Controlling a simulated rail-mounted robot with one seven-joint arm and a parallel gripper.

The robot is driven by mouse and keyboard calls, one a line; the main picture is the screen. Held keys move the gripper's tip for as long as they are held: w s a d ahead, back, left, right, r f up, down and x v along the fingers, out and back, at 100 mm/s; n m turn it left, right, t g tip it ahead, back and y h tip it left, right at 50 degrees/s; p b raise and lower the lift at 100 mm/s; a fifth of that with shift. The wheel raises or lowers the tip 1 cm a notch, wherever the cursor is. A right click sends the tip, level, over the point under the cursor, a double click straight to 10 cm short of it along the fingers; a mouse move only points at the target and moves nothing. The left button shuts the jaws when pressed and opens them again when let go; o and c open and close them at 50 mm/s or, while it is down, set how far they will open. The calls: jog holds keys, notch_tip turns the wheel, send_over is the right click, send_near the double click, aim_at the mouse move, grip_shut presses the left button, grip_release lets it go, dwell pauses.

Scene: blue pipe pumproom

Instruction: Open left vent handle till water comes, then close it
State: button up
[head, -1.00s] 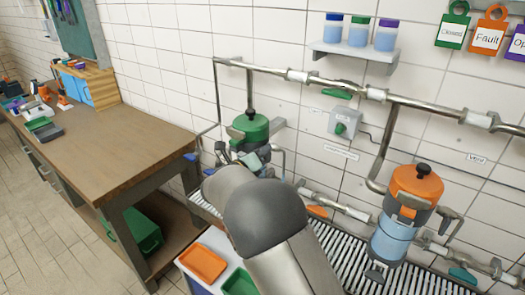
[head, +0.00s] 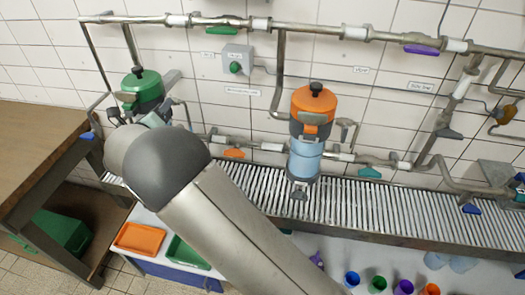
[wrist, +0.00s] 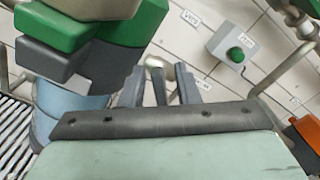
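The left filter (head: 142,92), with a green lid and black knob, stands at the left of the wall pipes. In the wrist view its green and grey upper body (wrist: 75,40) and pale blue lower section (wrist: 65,105) fill the left side. My gripper (wrist: 157,88) is close beside this filter, its two dark fingers spread apart. A narrow dark grey bar, which may be the vent handle, shows between the fingers, apparently with gaps at both sides. Its far end is unclear. In the head view my arm hides most of the gripper. No running water is visible.
An orange-lidded filter (head: 313,108) stands to the right. A grey box with a green button (head: 236,66) is on the wall behind. A slatted drain grate (head: 350,205) runs below the pipes. A wooden workbench (head: 40,130) borders the left side.

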jog(key=m+b, duration=0.2)
jog(key=b, duration=0.1)
jog(key=shift+d+f+m, duration=0.1)
jog(key=shift+f+m, duration=0.1)
jog(key=shift+m, duration=0.1)
jog(key=m+b, duration=0.4)
jog(key=b, duration=0.1)
jog(key=shift+d+m, duration=0.2)
jog(key=shift+m, duration=0.2)
jog(key=b+v, duration=0.2)
jog(key=v, duration=1.5)
jog(key=w+d+m+g+h+p, duration=0.1)
jog(key=d+m+g+h, duration=0.2)
jog(key=d, duration=0.7)
jog(key=w+d+m+g+h+p, duration=0.15)
jog(key=d+m+g, duration=0.25)
jog(key=d, duration=0.5)
jog(key=s+d+f+m+g+y+p, duration=0.1)
jog(key=s+d+m+g, duration=0.2)
jog(key=d, duration=0.5)
jog(key=s+d+f+m+g+p, duration=0.1)
jog(key=s+d+m+g+p, duration=0.1)
jog(key=d+m, duration=0.4)
jog(key=shift+s+d+g+y, duration=0.35)
jog(key=shift+s+d+g, duration=0.25)
jog(key=shift+d, duration=0.45)
jog(key=shift+s, duration=0.1)
